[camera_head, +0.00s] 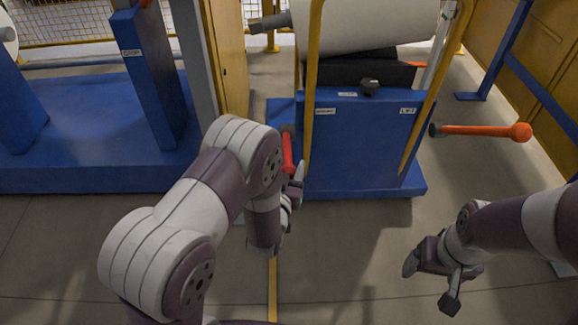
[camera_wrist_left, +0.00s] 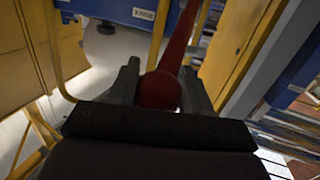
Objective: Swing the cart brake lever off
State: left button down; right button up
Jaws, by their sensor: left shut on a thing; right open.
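The red brake lever (camera_head: 287,152) stands at the left side of the blue cart (camera_head: 355,150), mostly upright, with its lower end at my left gripper (camera_head: 293,184). In the left wrist view, the lever's round red knob (camera_wrist_left: 159,90) sits between the two dark fingers of my left gripper (camera_wrist_left: 160,84), which is shut on it. My left arm hides part of the lever's surroundings in the head view. My right gripper (camera_head: 431,282) is open and empty, low over the floor to the right of the cart.
An orange lever (camera_head: 480,131) sticks out right of the cart, near a label reading LIFT (camera_head: 408,110). Yellow handle rails (camera_head: 313,90) rise at the cart's sides, and a white roll (camera_head: 365,25) lies above it. A blue machine base (camera_head: 80,150) stands left. Floor in front is clear.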

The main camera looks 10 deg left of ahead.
pick_arm(q)
jog(key=w+r+g+p, duration=0.1)
jog(key=r+p, duration=0.2)
jog(key=w+r+g+p, duration=0.1)
jog(key=w+r+p, duration=0.1)
jog(key=r+p, duration=0.1)
jog(key=w+a+r+g+p, duration=0.1)
jog(key=r+p, duration=0.2)
jog(key=p, duration=0.2)
jog(key=shift+w+n+g, duration=0.25)
jog(key=shift+n+g, duration=0.05)
jog(key=shift+n, duration=0.1)
jog(key=w+a+r+g+p, duration=0.1)
jog(key=w+a+r+p, duration=0.1)
jog(key=w, duration=0.4)
jog(key=shift+w+r+p, duration=0.4)
jog(key=shift+r+p, duration=0.3)
jog(key=shift+r, duration=0.25)
